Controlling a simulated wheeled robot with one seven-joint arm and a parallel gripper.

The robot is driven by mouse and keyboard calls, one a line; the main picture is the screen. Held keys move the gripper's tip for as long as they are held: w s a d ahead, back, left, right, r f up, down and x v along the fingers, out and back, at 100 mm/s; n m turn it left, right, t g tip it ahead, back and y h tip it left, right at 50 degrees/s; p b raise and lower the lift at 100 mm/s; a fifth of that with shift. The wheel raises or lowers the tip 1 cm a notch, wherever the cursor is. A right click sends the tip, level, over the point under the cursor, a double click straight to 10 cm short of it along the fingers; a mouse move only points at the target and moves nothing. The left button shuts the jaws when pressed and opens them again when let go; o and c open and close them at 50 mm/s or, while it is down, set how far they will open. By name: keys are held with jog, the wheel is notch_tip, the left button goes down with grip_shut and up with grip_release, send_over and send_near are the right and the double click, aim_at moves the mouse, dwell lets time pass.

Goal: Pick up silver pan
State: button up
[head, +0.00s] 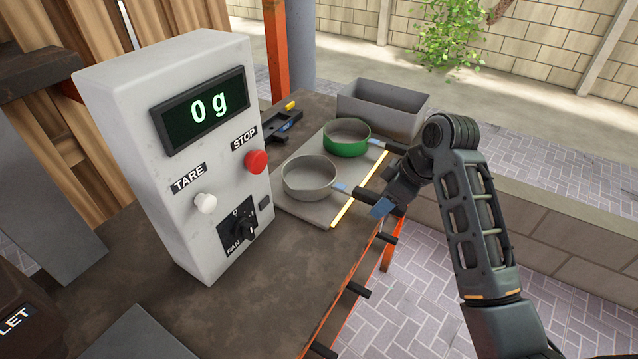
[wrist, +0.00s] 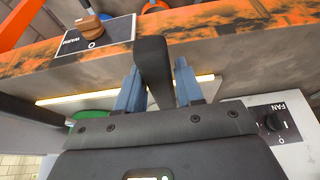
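The silver pan (head: 308,180) sits upright on a grey plate on the workbench, its black handle (head: 365,197) pointing right past the bench edge. My gripper (head: 384,204) is at the handle's outer end. In the wrist view the black handle (wrist: 153,65) stands between the two blue fingers of my gripper (wrist: 158,85). The fingers are apart, with a visible gap on the right side of the handle. Whether the left finger touches it is hard to tell. The pan's bowl is hidden in the wrist view.
A green pan (head: 346,148) stands behind the silver one, its handle also pointing right. A grey bin (head: 383,108) is at the back. The white control box (head: 180,150) reading "0 g" stands left. Black bars (head: 357,289) stick out along the bench edge.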

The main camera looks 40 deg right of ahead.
grip_shut()
jog(key=shift+r, duration=0.15)
